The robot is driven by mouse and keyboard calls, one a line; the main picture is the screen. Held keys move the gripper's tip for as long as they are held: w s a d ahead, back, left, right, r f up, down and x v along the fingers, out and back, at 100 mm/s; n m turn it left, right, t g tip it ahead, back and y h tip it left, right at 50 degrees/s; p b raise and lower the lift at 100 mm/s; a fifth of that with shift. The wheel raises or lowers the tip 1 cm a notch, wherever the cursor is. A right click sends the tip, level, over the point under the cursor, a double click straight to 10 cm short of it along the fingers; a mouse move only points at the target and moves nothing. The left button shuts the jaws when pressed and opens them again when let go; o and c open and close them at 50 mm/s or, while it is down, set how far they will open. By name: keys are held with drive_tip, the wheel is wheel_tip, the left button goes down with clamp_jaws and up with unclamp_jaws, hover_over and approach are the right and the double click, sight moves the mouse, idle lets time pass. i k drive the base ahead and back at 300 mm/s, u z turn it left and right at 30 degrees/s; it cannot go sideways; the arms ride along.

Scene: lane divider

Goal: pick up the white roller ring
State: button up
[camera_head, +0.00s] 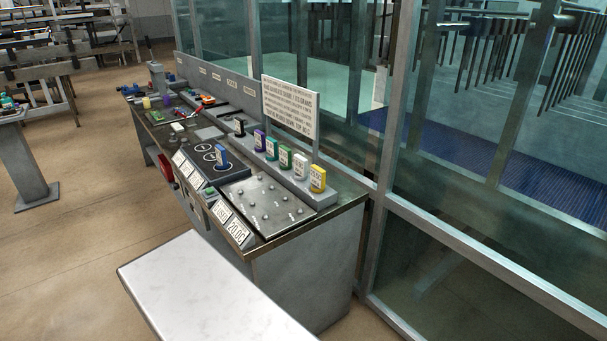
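A small white upright piece (300,165), which looks like the white roller ring, stands in a row of coloured pieces on a raised grey ledge of the workbench (310,262). It is between a green piece (285,156) and a yellow piece (317,179), near the right end of the row. Its shape is too small to make out, and I cannot tell if it is a ring. My gripper is not in view.
A purple piece (260,140) and a black piece (239,127) stand further along the row. A white text sign (290,106) rises close behind it. A blue piece (221,156) stands on a black panel in front. Glass partitions (440,120) line the right side; open floor (90,230) lies left.

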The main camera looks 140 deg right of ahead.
sight(301, 163)
drive_tip(key=z, duration=3.75)
drive_tip(key=i, duration=0.1)
drive_tip(key=u, duration=2.4)
drive_tip(key=k, duration=0.25)
drive_tip(key=z, duration=2.65)
drive_tip(key=k, duration=0.2)
drive_tip(key=z, duration=0.85)
